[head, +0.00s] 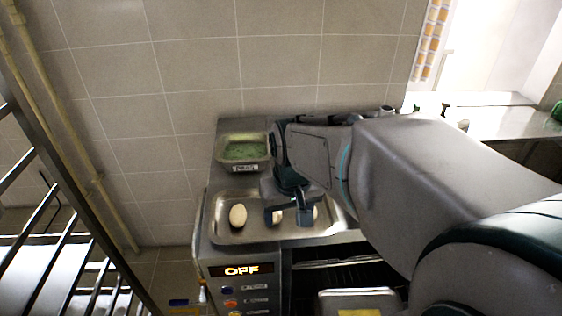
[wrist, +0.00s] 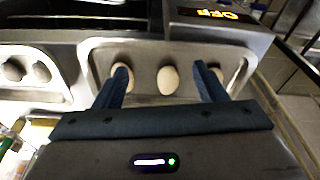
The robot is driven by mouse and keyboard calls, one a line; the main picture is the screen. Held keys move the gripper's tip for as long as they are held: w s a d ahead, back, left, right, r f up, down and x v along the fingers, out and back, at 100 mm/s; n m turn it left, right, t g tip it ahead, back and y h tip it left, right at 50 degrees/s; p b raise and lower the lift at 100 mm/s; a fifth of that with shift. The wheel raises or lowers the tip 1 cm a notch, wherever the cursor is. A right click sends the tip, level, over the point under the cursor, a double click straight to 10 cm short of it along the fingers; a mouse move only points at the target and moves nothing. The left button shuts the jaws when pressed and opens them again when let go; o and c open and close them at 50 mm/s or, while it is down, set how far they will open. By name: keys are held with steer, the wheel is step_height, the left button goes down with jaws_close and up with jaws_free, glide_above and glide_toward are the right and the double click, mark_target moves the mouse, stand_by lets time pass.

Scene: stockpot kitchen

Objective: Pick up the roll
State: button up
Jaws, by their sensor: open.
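Several pale, egg-shaped rolls lie in a shallow metal tray (head: 222,235) on the counter unit. In the head view, one roll (head: 238,215) sits clear at the left, and others are partly hidden behind my gripper (head: 287,213). In the wrist view, the middle roll (wrist: 168,80) shows between the two open fingers of my gripper (wrist: 163,78). A second roll (wrist: 119,80) is partly behind the left finger, and a third (wrist: 217,74) is partly behind the right finger. My gripper is empty, above the tray; its exact height is unclear.
A smaller tray with green contents (head: 243,151) stands behind. The unit's front has an "OFF" display (head: 243,270) and buttons. A metal rack (head: 65,215) stands at left, a tiled wall behind. In the wrist view, another tray (wrist: 30,98) with round items lies left.

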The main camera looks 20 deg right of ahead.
steer(key=w+d+r+m+p, duration=0.2)
steer(key=w+d+r+p, duration=0.3)
steer(key=d, duration=0.3)
steer(key=shift+g, duration=0.3)
steer(key=f, duration=0.3)
steer(key=w+f, duration=0.1)
steer(key=f, duration=0.5)
steer(key=shift+w+d, duration=0.2)
steer(key=shift+w, duration=0.2)
steer(key=shift+w+d+f+p, duration=0.15)
steer(key=shift+w+f+p, duration=0.05)
steer(key=shift+f, duration=1.15)
steer(key=shift+w+d+f+p, duration=0.1)
steer(key=shift+w+f+p, duration=0.1)
steer(key=shift+f, duration=1.1)
steer(key=c, duration=1.1)
